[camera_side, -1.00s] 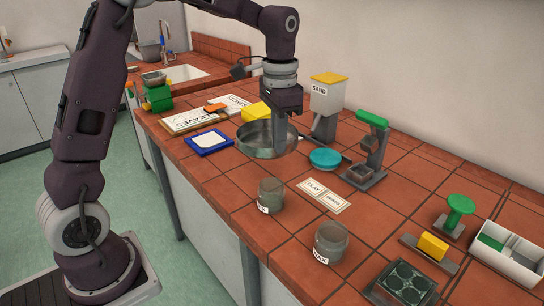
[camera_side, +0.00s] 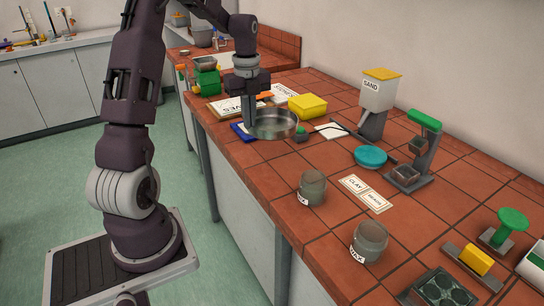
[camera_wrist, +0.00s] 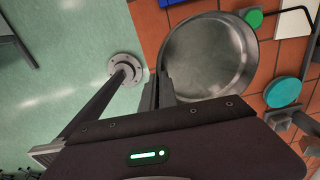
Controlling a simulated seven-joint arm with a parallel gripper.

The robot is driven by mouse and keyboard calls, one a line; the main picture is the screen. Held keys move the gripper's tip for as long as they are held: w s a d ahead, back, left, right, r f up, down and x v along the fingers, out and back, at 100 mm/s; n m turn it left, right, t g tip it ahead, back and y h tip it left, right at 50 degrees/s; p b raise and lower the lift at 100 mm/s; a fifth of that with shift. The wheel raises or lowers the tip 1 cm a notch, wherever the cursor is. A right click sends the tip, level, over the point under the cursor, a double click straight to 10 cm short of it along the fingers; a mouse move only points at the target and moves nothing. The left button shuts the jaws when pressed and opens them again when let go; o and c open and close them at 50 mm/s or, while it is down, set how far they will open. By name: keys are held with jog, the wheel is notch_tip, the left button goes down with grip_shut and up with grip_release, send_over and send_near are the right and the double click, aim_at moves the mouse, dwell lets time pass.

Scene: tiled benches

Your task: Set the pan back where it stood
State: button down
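The pan (camera_side: 284,122) is a round, shallow, grey metal dish, empty and about level. It overlaps a blue-edged tray (camera_side: 238,130) at the left of the bench top; I cannot tell whether it touches it or hangs just above. My gripper (camera_side: 249,121) points down at the pan's left rim, its fingers shut on that rim. In the wrist view the fingers (camera_wrist: 158,92) meet the rim at the lower left, and the pan's inside (camera_wrist: 208,55) is in clear view.
A green knob (camera_side: 301,135) and a white square (camera_side: 332,130) lie right of the pan. A yellow box (camera_side: 307,105) stands behind it. Farther right are a teal disc (camera_side: 370,156), the sand hopper (camera_side: 378,92) and jars (camera_side: 312,188). The bench edge is close on the left.

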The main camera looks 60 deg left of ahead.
jog(key=shift+s+a, duration=0.1)
notch_tip(320, 180, down, 10)
jog(key=shift+r, duration=0.2)
jog(key=c, duration=2.1)
grip_release()
jog(key=o, duration=0.4)
jog(key=shift+f, duration=0.1)
